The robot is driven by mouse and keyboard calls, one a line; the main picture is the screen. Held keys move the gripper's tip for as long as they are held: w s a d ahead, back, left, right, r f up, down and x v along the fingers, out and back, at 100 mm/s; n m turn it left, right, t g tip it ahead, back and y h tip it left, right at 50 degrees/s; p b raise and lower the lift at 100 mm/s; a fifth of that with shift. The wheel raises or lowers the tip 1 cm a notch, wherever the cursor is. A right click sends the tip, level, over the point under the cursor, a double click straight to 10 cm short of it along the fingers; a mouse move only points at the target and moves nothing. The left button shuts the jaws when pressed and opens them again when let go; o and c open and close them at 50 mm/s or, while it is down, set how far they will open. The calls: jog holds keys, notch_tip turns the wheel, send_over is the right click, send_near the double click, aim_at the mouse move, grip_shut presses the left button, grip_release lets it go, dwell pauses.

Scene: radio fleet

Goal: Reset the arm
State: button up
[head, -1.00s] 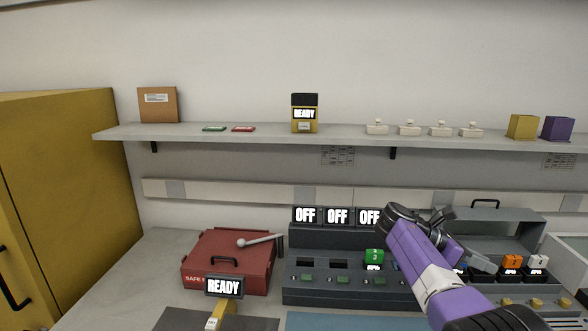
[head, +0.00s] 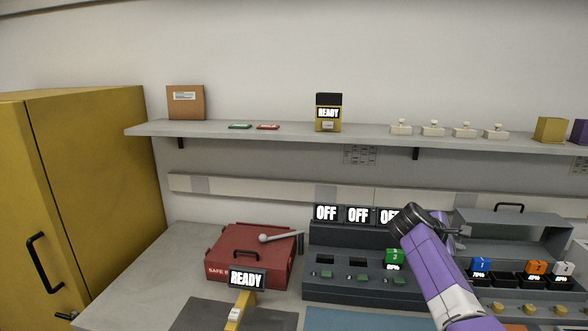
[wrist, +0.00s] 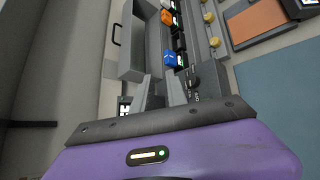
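My purple and grey arm (head: 437,270) reaches up from the lower right in the head view, in front of the dark charging console. Its bent dark joint (head: 420,220) covers part of the console's displays. My gripper (wrist: 161,90) shows in the wrist view as two grey fingers with a gap between them and nothing held.
A red case (head: 250,255) and a yellow stand reading READY (head: 246,279) are left of the console (head: 340,285). A green module (head: 395,257) sits in the console. A grey open bin (head: 515,230) is behind the slots. A shelf (head: 220,131) runs above; a yellow cabinet (head: 95,200) stands left.

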jog(key=s+a+f+m+t+y, duration=0.2)
jog(key=a+f+t+y, duration=0.15)
jog(key=a+f, duration=0.45)
jog(key=s+a+f+m+t+y, duration=0.1)
jog(key=a+f+m+t+y, duration=0.15)
jog(key=a+f+t, duration=0.6)
jog(key=s+a+r+m+y, duration=0.1)
jog(key=s+a+m+y, duration=0.1)
jog(key=s+a, duration=0.45)
jog(key=s+a+m+y, duration=0.2)
jog(key=s+a, duration=0.2)
jog(key=s, duration=0.5)
jog(key=s+a+r+m+g, duration=0.1)
jog(key=s+r, duration=0.3)
jog(key=s, duration=1.6)
jog(key=s+a+r+m+g+y, duration=0.1)
jog(key=s+r+m, duration=0.2)
jog(key=s, duration=1.8)
jog(key=shift+s+r+m, duration=0.2)
jog(key=shift+r+m, duration=0.15)
jog(key=shift+r, duration=0.25)
